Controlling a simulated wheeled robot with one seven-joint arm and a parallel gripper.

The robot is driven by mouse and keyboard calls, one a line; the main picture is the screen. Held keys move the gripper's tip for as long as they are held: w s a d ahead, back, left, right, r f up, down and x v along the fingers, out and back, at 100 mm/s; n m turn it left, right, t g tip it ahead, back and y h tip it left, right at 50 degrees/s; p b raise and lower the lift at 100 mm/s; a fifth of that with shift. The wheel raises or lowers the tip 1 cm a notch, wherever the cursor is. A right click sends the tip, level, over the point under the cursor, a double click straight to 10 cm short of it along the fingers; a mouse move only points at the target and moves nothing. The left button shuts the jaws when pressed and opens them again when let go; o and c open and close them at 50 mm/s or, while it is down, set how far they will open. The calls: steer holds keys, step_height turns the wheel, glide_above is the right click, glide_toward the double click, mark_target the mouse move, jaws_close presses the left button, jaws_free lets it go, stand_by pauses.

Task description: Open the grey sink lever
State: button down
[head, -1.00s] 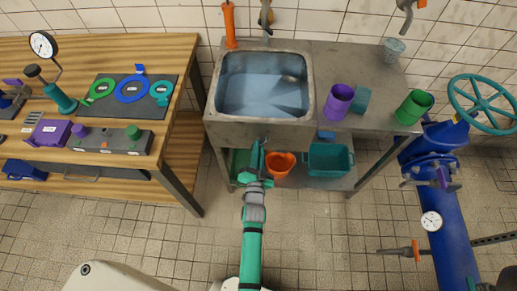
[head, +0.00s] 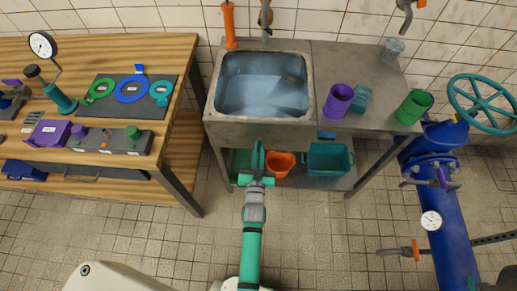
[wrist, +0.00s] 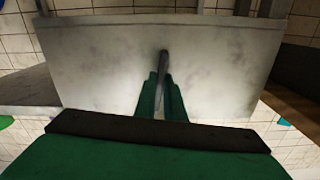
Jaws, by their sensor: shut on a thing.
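The grey sink lever (wrist: 163,68) is a thin grey bar at the front face of the sink in the wrist view. It runs from the metal panel down between my green fingers. My gripper (wrist: 162,98) is shut on the lever, with one finger on each side. In the head view my gripper (head: 258,150) is at the front of the metal sink (head: 212,105), below its rim, and the lever is hard to make out there. The lower end of the lever is hidden between the fingers.
A purple cup (head: 338,101), a teal cup (head: 361,99) and a green cup (head: 414,106) are on the counter right of the basin. An orange bucket (head: 280,163) and a teal crate (head: 328,158) sit on the shelf below. A wooden bench (head: 182,50) stands left.

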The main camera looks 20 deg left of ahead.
steer(key=shift+n, duration=0.8)
steer(key=c, duration=1.8)
jaws_free()
steer(key=shift+c, duration=0.2)
steer(key=shift+s, duration=0.1)
steer(key=v, duration=1)
steer(key=shift+s+d, duration=0.15)
steer(key=shift+s, duration=0.2)
